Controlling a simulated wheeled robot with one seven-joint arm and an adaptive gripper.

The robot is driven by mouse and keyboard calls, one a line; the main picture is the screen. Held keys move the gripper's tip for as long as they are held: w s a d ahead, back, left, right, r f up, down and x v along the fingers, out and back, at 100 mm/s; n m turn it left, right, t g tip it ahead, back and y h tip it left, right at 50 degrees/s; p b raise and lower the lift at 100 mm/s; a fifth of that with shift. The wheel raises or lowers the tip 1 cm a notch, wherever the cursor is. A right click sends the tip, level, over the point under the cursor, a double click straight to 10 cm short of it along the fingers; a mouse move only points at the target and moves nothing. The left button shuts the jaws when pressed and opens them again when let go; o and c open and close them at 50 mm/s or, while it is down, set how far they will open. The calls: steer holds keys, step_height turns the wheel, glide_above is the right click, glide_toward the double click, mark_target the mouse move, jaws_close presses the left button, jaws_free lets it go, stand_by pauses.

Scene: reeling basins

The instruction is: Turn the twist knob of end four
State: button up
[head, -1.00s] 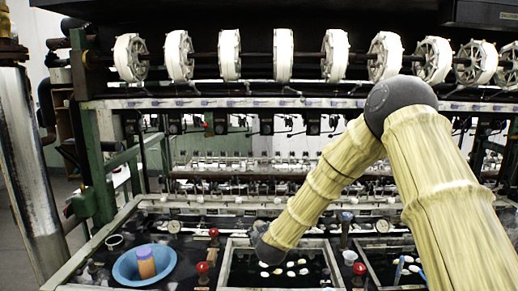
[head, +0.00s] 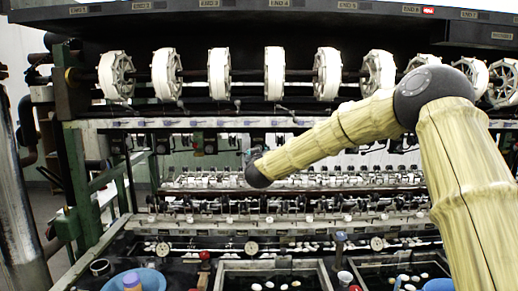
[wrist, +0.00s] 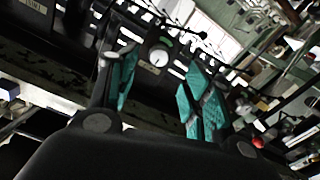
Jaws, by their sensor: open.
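In the wrist view, my gripper (wrist: 160,88) is open, with teal pads on both fingers and nothing held. A round white-faced dial or knob (wrist: 158,55) on a dark box shows beyond and between the fingers, apart from them. I cannot read which end it belongs to. In the head view, the END 4 label (head: 280,3) is on the top beam, above a white reel (head: 274,74). My wrist (head: 258,172) is below and slightly left of that reel and mostly hides my gripper; a little teal shows. The knob of end four cannot be made out in the head view.
A rail (head: 150,123) runs across under the row of white reels. Below it are rows of small white fittings and dark basins (head: 270,265). A blue bowl (head: 150,278) is at lower left. A green frame post (head: 75,165) stands at left.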

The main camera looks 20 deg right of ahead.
steer(key=p+x, duration=0.2)
steer(key=x, duration=0.4)
steer(key=shift+w+d+p, duration=0.15)
steer(key=shift+w+p, duration=0.15)
steer(key=c, duration=1)
